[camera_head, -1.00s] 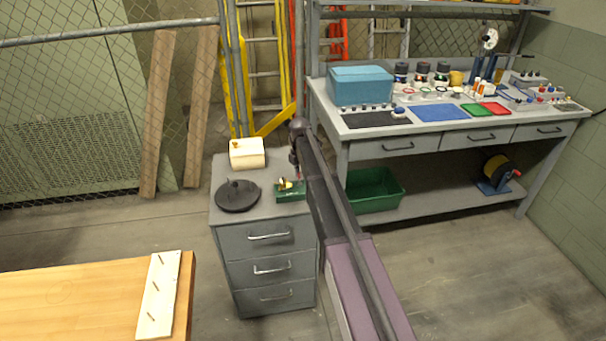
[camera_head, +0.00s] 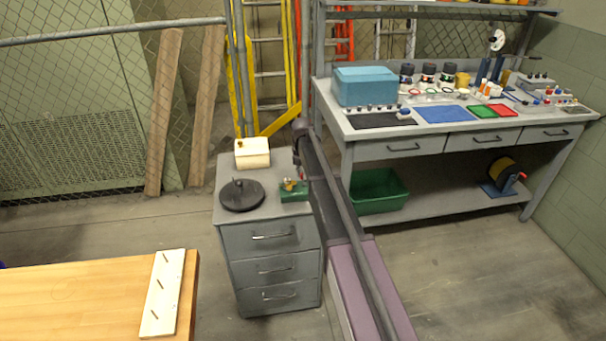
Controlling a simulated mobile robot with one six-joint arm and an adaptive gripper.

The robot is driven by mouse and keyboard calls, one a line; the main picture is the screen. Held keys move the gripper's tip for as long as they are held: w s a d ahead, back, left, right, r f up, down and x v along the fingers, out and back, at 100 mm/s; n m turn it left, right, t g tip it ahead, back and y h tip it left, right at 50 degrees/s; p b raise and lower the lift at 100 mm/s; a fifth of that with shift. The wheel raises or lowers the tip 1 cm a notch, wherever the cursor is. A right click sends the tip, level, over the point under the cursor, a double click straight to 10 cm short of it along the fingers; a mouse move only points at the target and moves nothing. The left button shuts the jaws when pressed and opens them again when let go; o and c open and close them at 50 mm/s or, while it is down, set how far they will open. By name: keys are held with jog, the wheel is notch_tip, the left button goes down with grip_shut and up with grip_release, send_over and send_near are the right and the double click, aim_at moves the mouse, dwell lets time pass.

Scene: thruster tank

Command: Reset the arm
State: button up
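My arm reaches up from the bottom of the head view, over the right side of the grey drawer cabinet (camera_head: 270,238). My gripper is not clearly visible; the arm's far end at the cabinet's back right edge hides it. On the cabinet top stand a cream box (camera_head: 252,153), a round black plate (camera_head: 241,195) with a small knob, and a green block (camera_head: 294,193) with a brass-coloured piece on it. The green block is right beside my arm.
A wooden table (camera_head: 80,300) with a white pegged board (camera_head: 162,292) is at lower left. A grey workbench (camera_head: 440,150) with a blue box (camera_head: 364,86) and many small items stands at right. A green bin (camera_head: 378,192) is on its lower shelf. Floor between is clear.

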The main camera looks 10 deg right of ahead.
jog(key=o, duration=0.5)
jog(key=shift+c, duration=0.2)
